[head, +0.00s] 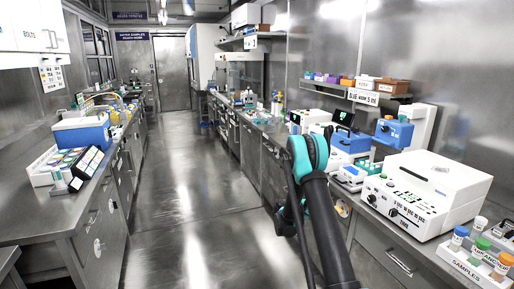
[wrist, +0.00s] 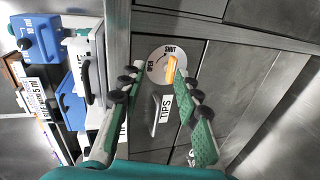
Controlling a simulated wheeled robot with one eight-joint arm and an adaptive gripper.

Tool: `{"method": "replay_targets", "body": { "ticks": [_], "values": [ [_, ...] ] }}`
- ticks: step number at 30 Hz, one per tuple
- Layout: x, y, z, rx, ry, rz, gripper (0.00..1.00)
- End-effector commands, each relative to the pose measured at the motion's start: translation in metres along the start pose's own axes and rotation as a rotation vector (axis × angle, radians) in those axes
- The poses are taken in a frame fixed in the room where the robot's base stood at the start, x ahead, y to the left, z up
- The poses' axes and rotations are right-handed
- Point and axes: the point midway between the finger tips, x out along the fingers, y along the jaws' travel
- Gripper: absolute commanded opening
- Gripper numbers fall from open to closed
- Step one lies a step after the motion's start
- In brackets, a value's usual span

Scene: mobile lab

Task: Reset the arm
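In the head view my arm (head: 325,215) reaches up from the bottom edge. It bends at a teal joint (head: 306,152) in front of the right-hand counter. The arm hides my gripper's fingertips there. In the wrist view my gripper (wrist: 160,82) has its two fingers spread apart with nothing between the pads. Beyond the fingers is a round white dial (wrist: 155,68) marked OPEN and SHUT, with an orange handle (wrist: 171,68). I cannot tell whether a finger touches it.
A drawer label reading TIPS (wrist: 165,108) is below the dial. A white instrument (head: 428,190), a blue device (head: 394,132) and a samples rack (head: 474,262) stand on the right counter. A blue cooler (head: 82,132) is on the left counter. The aisle floor (head: 185,190) is clear.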

Motion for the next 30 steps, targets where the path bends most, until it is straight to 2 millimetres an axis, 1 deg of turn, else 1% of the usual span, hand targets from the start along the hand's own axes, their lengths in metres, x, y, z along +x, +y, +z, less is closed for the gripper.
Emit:
{"method": "replay_targets", "body": {
  "ticks": [1, 6, 11, 15, 22, 30],
  "values": [
    [-0.005, 0.012, 0.007, 0.01, -0.001, -0.038, 0.33],
    [-0.025, 0.039, 0.031, 0.047, 0.001, -0.171, 0.33],
    [-0.047, 0.059, 0.059, 0.085, 0.002, -0.296, 0.33],
    [-0.071, 0.073, 0.088, 0.12, 0.004, -0.403, 0.33],
    [-0.114, 0.086, 0.142, 0.184, 0.008, -0.578, 0.33],
    [-0.173, 0.086, 0.209, 0.267, 0.015, -0.781, 0.33]
  ]
}}
